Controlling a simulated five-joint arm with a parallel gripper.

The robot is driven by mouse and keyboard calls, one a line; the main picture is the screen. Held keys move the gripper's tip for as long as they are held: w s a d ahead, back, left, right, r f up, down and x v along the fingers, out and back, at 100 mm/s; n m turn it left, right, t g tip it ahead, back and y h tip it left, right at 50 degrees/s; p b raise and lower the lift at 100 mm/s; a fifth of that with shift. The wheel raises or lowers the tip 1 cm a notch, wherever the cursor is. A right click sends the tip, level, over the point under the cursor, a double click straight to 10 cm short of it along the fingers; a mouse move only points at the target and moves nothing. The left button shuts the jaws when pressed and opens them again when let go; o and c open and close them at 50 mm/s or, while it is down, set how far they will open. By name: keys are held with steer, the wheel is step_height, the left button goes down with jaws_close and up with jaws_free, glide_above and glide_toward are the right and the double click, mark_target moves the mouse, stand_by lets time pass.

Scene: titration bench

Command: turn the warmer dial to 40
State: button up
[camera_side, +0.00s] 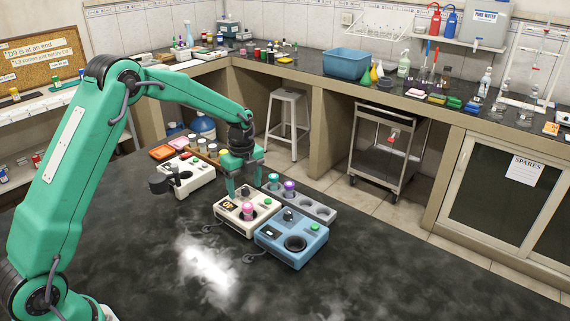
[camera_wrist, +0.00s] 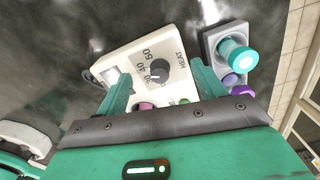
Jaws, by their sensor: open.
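The warmer (camera_side: 229,211) is a cream box on the dark bench in the side view, with a pink-capped vial (camera_side: 248,211) standing in it. In the wrist view the warmer (camera_wrist: 122,56) shows a HEAT label and the numbers 50, 40 and 30 by a black dial (camera_wrist: 156,71). The dial's pointer is too small to read surely. My gripper (camera_side: 244,190) is open, pointing down over the warmer's far part. In the wrist view its two fingers (camera_wrist: 163,78) stand on either side of the dial, with space between them and it. Whether they reach dial height is unclear.
A blue unit (camera_side: 290,238) with a knob and dark well stands close at the right. A grey rack (camera_side: 318,208) with teal and purple caps is behind. A cream device (camera_side: 188,178) with a black arm stands at the left. The front bench is clear apart from cables.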

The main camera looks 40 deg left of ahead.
mark_target(245, 188)
steer(key=shift+r, duration=3.5)
steer(key=shift+r, duration=0.1)
steer(key=shift+s+d+r+n, duration=0.15)
steer(key=shift+s+r+n, duration=0.2)
steer(key=shift+r, duration=0.2)
steer(key=s+d+r+n+t, duration=0.35)
steer(key=s+r+n, duration=0.55)
steer(key=s+r, duration=0.4)
steer(key=s+d+f+n+t, duration=0.1)
steer(key=s+d+n+t, duration=0.1)
steer(key=s+n, duration=0.8)
steer(key=s+d, duration=0.1)
steer(key=s, duration=0.5)
steer(key=shift+d+f, duration=0.2)
steer(key=shift+f, duration=0.2)
